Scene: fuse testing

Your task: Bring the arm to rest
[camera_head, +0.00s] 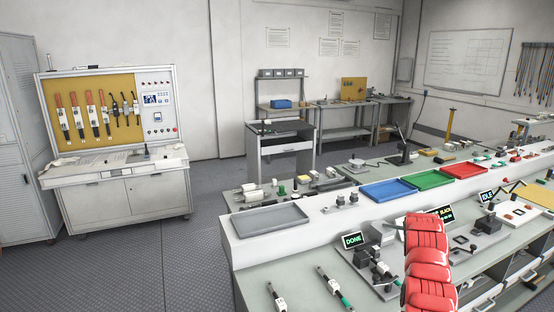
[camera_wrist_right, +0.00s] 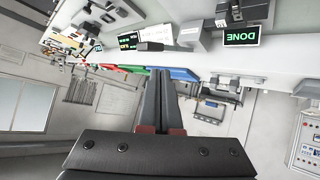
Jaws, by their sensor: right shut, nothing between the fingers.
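My right arm (camera_head: 428,265), with red segments, rises at the lower right of the head view in front of the workbench. Its gripper cannot be made out there. In the right wrist view, which is upside down, the right gripper (camera_wrist_right: 160,74) has its two dark fingers together with nothing between them. The fingers overlap the view of the coloured trays and touch nothing that I can see. My left arm and gripper are not in view.
The long workbench carries a grey tray (camera_head: 270,218), a blue tray (camera_head: 388,190), a green tray (camera_head: 428,179) and a red tray (camera_head: 465,170). A test fixture with a DONE display (camera_head: 354,239) stands near my arm. The floor (camera_head: 150,265) at left is clear.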

